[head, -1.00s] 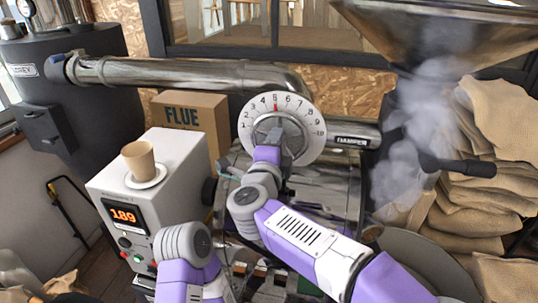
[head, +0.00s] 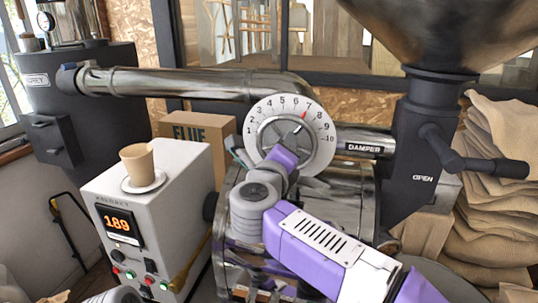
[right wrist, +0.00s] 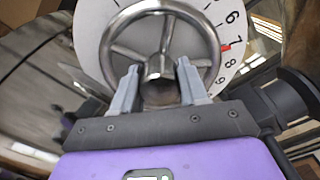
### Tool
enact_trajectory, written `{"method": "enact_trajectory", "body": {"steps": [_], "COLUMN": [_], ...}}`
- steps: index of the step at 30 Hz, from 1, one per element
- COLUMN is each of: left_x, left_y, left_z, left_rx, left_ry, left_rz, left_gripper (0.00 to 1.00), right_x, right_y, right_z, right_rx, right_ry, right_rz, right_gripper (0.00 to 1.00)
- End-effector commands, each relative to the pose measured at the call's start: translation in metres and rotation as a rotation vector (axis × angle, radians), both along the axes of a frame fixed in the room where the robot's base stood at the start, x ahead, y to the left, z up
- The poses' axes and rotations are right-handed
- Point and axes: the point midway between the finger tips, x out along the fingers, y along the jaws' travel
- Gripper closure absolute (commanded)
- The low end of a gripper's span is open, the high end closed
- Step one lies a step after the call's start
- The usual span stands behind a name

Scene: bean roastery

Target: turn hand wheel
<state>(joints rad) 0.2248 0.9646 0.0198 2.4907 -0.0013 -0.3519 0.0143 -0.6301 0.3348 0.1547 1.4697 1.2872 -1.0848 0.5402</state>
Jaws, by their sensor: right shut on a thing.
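The silver hand wheel (head: 265,130) sits in front of a round white dial (head: 322,150) on the damper pipe, with numbers round its edge. The red pointer (head: 304,114) stands at about the 7. In the right wrist view the spoked wheel (right wrist: 205,22) shows close up, with the red mark (right wrist: 225,47) beside the 7. My right gripper (right wrist: 158,68) is shut on the hand wheel at its hub, one grey finger on each side. In the head view, the gripper and wrist hide the wheel's lower part.
A white control box (head: 185,200) reading 189 stands left of the wheel, with a paper cup (head: 138,162) on a saucer on top. A FLUE carton (head: 205,122) is behind it. Right are a black valve handle (head: 495,167) marked OPEN and stacked sacks (head: 500,220).

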Motion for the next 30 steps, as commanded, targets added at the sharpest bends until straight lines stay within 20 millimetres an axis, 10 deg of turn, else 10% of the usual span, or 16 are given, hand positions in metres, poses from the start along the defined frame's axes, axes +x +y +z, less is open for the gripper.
{"method": "enact_trajectory", "body": {"steps": [13,14,18,30], "left_x": [0.0002,0.0002,0.0001,0.0001], "left_y": [0.0,0.0,0.0001,0.0001], "left_z": [-0.0009,-0.0009,-0.001,-0.0018], "left_rx": [0.0,0.0,0.0,0.0], "left_ry": [0.0,0.0,0.0,0.0], "left_rz": [0.0,0.0,0.0,0.0], "left_gripper": [0.57,0.57,0.57,0.57], "right_x": [-0.0006,-0.0006,-0.0005,-0.0096], "right_y": [0.0,-0.0001,-0.0008,0.0009], "right_z": [0.0001,0.0002,0.0004,0.0012], "right_rx": [0.01,0.01,0.01,0.009], "right_ry": [-0.001,-0.001,-0.002,-0.003], "right_rz": [0.001,0.001,-0.002,-0.003], "right_gripper": [1.0,0.54,0.32,0.31]}}
